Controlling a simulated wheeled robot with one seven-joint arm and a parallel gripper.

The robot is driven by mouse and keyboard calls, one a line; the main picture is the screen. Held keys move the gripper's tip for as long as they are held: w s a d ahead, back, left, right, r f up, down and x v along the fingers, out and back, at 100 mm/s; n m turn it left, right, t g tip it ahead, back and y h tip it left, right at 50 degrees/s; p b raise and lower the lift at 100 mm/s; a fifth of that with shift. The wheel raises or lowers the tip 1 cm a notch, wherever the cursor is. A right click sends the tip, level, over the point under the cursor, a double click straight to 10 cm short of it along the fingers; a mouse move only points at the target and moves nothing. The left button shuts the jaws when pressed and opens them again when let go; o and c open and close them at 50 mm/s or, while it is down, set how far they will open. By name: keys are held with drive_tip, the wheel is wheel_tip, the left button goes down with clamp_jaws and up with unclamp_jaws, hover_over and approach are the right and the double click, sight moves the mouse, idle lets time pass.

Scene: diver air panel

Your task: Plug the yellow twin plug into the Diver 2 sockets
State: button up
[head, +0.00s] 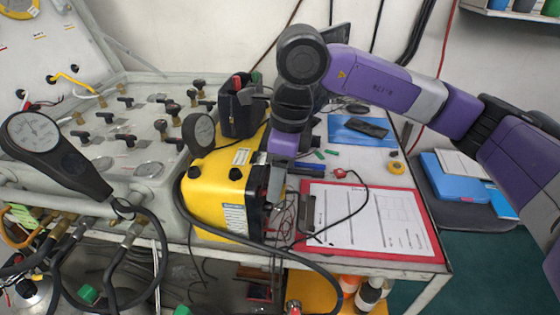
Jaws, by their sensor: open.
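A yellow case (222,185) stands on the table in the middle of the head view, with a black face on its right side. Labels and sockets on that face are too small or too hidden to read, so I cannot pick out the Diver 2 sockets. My gripper (277,190) points down just right of the case, close to its black face, and hides part of it. It is open, and I see nothing held between its fingers. Thin red and black leads (284,222) lie below it by the case. I cannot make out the yellow twin plug for certain.
A grey valve panel (130,140) with gauges and black knobs fills the left. A yellow tape roll (397,168) lies behind. Black hoses hang in front.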

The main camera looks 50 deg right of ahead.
drive_tip(key=shift+w+f, duration=0.1)
drive_tip(key=shift+f, duration=0.5)
drive_tip(key=shift+a, duration=0.1)
clamp_jaws()
drive_tip(key=c, duration=0.8)
unclamp_jaws()
drive_tip(key=shift+c, duration=0.2)
clamp_jaws()
drive_tip(key=shift+s+d+b, duration=0.4)
drive_tip(key=shift+s+b, duration=0.05)
drive_tip(key=shift+s, duration=0.1)
drive_tip(key=shift+s+d+b, duration=0.35)
drive_tip(key=shift+s+b, duration=0.05)
drive_tip(key=shift+s, duration=0.15)
